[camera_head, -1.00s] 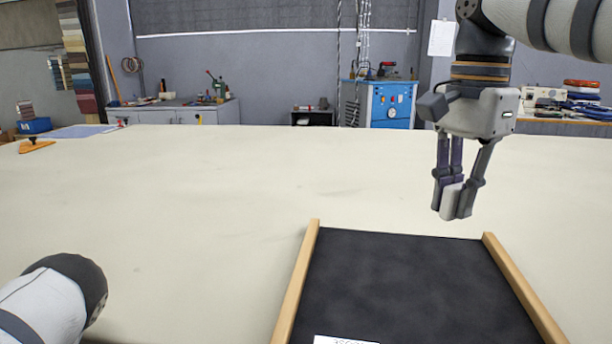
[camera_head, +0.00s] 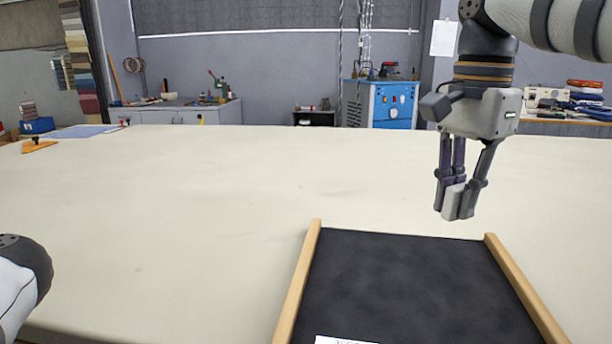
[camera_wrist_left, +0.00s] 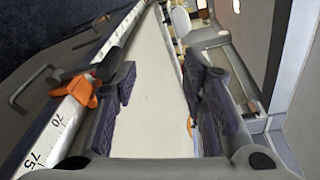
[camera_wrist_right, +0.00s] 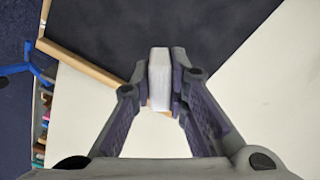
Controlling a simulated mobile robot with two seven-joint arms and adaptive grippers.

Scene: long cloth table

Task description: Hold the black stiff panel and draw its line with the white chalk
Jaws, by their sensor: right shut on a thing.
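The black stiff panel (camera_head: 410,280) lies on the cream table with wooden strips along its left and right sides. It also shows in the right wrist view (camera_wrist_right: 120,25). My right gripper (camera_head: 460,193) is shut on the white chalk (camera_wrist_right: 159,78), a pale block, and holds it above the table near the panel's far right corner. The chalk is apart from the panel in the head view. My left gripper (camera_wrist_left: 162,85) is open and empty in the left wrist view. In the head view only part of its arm shows at the lower left edge.
A white label (camera_head: 340,340) shows at the panel's near edge. A measuring rule (camera_wrist_left: 65,120) and an orange-handled item (camera_wrist_left: 80,88) lie below my left gripper. A blue cabinet (camera_head: 392,103) stands behind the table.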

